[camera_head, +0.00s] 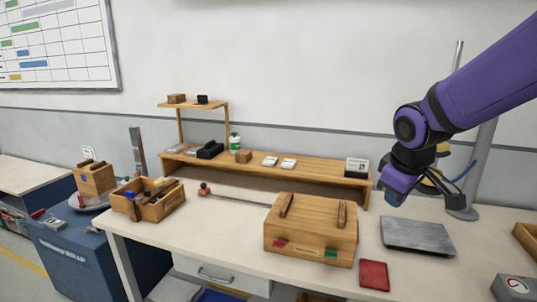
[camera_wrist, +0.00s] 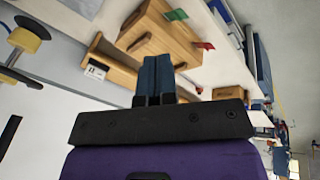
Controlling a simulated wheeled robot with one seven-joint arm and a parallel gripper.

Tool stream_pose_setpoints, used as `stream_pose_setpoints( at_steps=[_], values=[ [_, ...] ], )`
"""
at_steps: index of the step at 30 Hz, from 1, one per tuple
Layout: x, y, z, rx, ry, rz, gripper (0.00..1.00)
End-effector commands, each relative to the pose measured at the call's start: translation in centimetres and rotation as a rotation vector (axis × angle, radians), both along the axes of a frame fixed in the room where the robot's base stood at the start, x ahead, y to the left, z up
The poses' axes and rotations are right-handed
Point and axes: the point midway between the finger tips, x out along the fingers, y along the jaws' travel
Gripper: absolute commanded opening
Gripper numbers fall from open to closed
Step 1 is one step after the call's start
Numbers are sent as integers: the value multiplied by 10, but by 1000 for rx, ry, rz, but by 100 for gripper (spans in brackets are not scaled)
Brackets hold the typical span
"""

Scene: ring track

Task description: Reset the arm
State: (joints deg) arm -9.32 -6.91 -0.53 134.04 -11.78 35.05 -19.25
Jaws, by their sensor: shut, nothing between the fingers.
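My gripper (camera_head: 396,196) hangs at the end of my purple arm on the right of the head view, above the grey plate on the white table. In the wrist view my gripper (camera_wrist: 155,72) shows its two dark blue fingers pressed together with nothing between them. The fingers are apart from the wooden box, which lies beyond them in that view.
A wooden box (camera_head: 309,236) with red and green tabs stands on the white table (camera_head: 230,235). A grey plate (camera_head: 418,237) and a red pad (camera_head: 374,276) lie right of it. A wooden shelf (camera_head: 300,174) runs behind; an open wooden crate (camera_head: 150,208) stands left.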

Motion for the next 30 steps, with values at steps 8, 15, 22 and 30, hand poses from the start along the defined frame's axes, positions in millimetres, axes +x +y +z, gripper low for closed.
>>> stream_pose_setpoints(
  at_steps=[8, 15, 22, 30],
  values=[
    [-70, -24, 49, 106, -63, -227, 0],
    [-133, -35, 73, 205, -108, -407, 0],
    [-179, -38, 81, 286, -137, -534, 0],
    [-195, -39, 82, 316, -143, -578, 0]
  ],
)
